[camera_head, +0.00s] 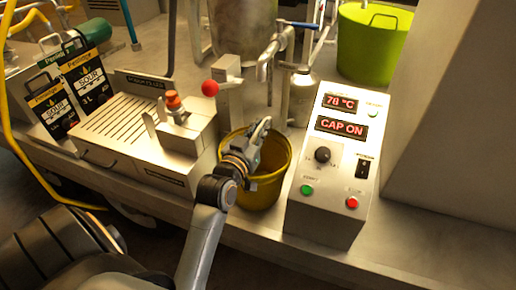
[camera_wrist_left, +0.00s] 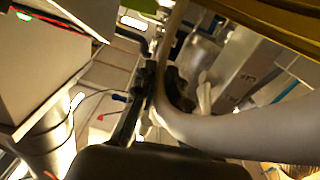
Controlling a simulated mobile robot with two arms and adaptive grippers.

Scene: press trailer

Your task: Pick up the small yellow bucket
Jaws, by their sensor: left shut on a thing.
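The small yellow bucket (camera_head: 268,190) stands upright on the metal bench, between the slotted metal unit and the control box. The gripper and wrist cover part of the bucket's opening, and the exact contact is hard to make out. In the left wrist view the dark fingers of my left gripper (camera_wrist_left: 158,92) are close beside a pale curved band. My right gripper is not in view.
A control box (camera_head: 330,165) with red displays stands close right of the bucket. The slotted metal unit (camera_head: 135,125) and a red-knobbed lever (camera_head: 210,88) are close left. Metal pipes (camera_head: 280,50) rise behind. A larger green bucket (camera_head: 370,45) stands at the back right. The bench's front edge is near.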

